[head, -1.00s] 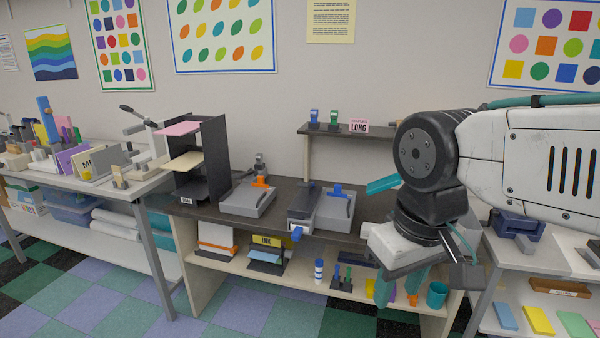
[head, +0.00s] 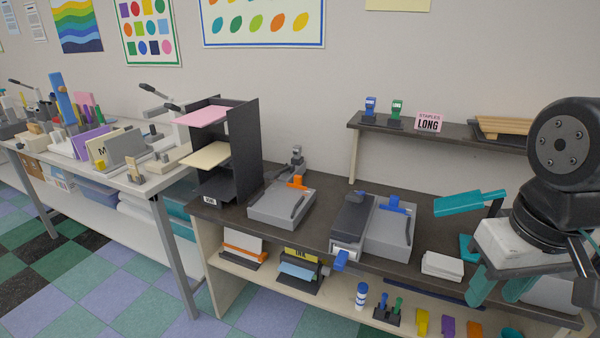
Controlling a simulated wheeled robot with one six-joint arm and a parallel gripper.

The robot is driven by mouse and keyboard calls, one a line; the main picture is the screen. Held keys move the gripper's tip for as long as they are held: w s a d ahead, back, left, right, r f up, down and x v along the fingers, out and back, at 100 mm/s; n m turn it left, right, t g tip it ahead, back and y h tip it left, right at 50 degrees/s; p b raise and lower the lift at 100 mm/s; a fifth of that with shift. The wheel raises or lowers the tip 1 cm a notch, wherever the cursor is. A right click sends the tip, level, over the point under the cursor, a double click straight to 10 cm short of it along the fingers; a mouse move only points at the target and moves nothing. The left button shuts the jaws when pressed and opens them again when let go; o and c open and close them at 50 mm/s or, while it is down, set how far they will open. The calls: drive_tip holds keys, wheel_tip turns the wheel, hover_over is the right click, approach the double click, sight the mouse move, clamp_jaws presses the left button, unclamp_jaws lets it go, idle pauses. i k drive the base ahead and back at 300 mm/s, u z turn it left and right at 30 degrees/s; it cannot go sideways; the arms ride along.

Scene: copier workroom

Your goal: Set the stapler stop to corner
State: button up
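A device with a raised teal arm (head: 458,203), a dark upright and a teal part near the desk top stands on the dark desk; it looks like a stapler. My gripper partly hides it. No stop or its setting can be made out. A dark grey unit (head: 352,215) with a blue tab (head: 341,260) at its front stands further left; I cannot tell whether it is a stapler too. My gripper (head: 500,290) is at the right, in front of the desk, its teal fingers pointing down and apart. Nothing shows between them.
A grey block with a blue clip (head: 392,235), another with an orange clip (head: 280,205) and a white paper stack (head: 442,265) stand on the desk. A black tray tower (head: 245,150) is left.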

sight(298, 179)
drive_tip(key=u, duration=0.35)
drive_tip(key=i, duration=0.95)
drive_tip(key=u, duration=0.5)
